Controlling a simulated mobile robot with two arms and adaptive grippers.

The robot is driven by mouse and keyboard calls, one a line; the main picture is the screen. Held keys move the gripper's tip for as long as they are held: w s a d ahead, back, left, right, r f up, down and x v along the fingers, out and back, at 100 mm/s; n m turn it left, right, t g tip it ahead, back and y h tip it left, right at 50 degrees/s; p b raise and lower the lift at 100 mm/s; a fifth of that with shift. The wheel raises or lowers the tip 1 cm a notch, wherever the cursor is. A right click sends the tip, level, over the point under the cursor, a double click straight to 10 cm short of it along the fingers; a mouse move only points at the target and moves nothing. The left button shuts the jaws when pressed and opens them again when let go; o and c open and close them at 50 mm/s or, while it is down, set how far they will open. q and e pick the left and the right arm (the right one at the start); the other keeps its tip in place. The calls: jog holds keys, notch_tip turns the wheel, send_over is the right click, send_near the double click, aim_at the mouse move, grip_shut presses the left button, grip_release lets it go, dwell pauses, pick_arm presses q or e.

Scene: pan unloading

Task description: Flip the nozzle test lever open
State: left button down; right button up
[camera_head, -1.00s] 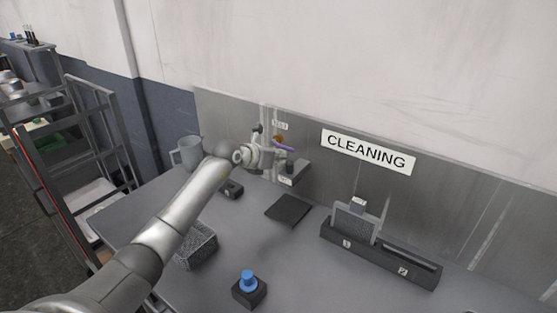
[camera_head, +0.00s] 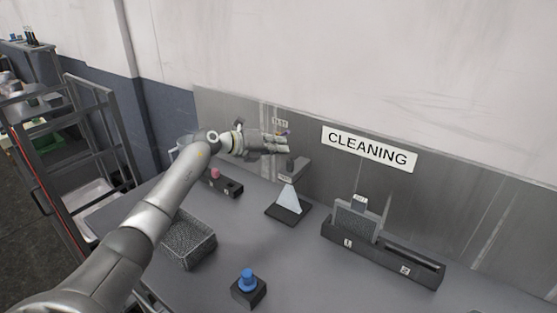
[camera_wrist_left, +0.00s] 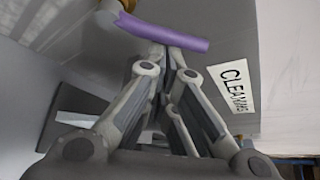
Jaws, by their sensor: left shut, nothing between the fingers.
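The purple lever (camera_wrist_left: 165,33) crosses the top of the left wrist view, with a brass-coloured fitting (camera_wrist_left: 122,5) at its left end. In the head view only a small purple bit of it shows above my fingers. My left gripper (camera_head: 286,145) is shut and empty. Its fingertips (camera_wrist_left: 173,62) are just below the lever in the wrist view; I cannot tell whether they touch it. A dark nozzle (camera_head: 291,164) sits by a small wall bracket. A pale cone (camera_head: 288,197) spreads below it onto a black pad (camera_head: 277,214). My right gripper is out of view.
A mesh basket (camera_head: 190,245), a blue-topped button block (camera_head: 248,289) and a black block (camera_head: 232,187) with a pink button stand on the grey table. A black rack (camera_head: 385,253) stands right, below the CLEANING sign (camera_head: 369,149). A shelf cart is left.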

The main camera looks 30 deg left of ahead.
pick_arm(q)
jog(key=shift+w+a+r+n+t+h+b, duration=0.1)
jog(key=shift+a+r+n+t+h+b, duration=0.45)
jog(key=shift+n, duration=0.6)
jog(key=shift+w+a+r+n+t+h+b, duration=0.1)
jog(key=shift+a+r+n+t+h+b, duration=0.15)
jog(key=shift+a+r+n+h+b, duration=0.7)
jog(key=shift+d+n+t+h+b, duration=0.1)
jog(key=shift+n+t+h+b, duration=0.25)
jog(key=shift+n, duration=1.05)
